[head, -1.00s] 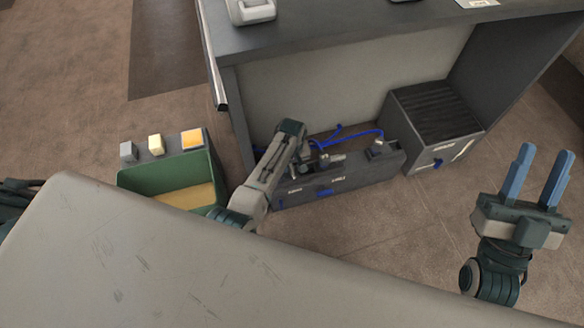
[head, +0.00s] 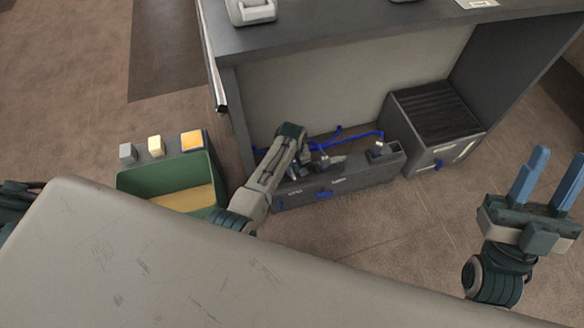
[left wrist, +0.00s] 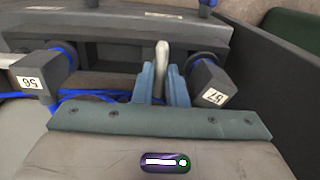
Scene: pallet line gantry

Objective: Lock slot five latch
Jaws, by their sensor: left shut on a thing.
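My left gripper reaches into a long low dark grey case (head: 352,184) under the workbench; its fingers are largely hidden by my arm in the head view. In the left wrist view my left gripper (left wrist: 163,84) is shut on a pale upright lever (left wrist: 162,56), between a block labelled 56 (left wrist: 30,73) and a block labelled 57 (left wrist: 209,80). No slot number five is readable, so I cannot tell whether this lever is the slot five latch. My right gripper (head: 546,183) is open and empty, well to the right of the case.
A ribbed dark box (head: 434,119) stands right of the case. A green bin (head: 169,177) stands to its left, with grey, cream and orange blocks on its back ledge. Blue cable runs along the case. The workbench (head: 330,38) overhangs behind. Brown floor is clear in front.

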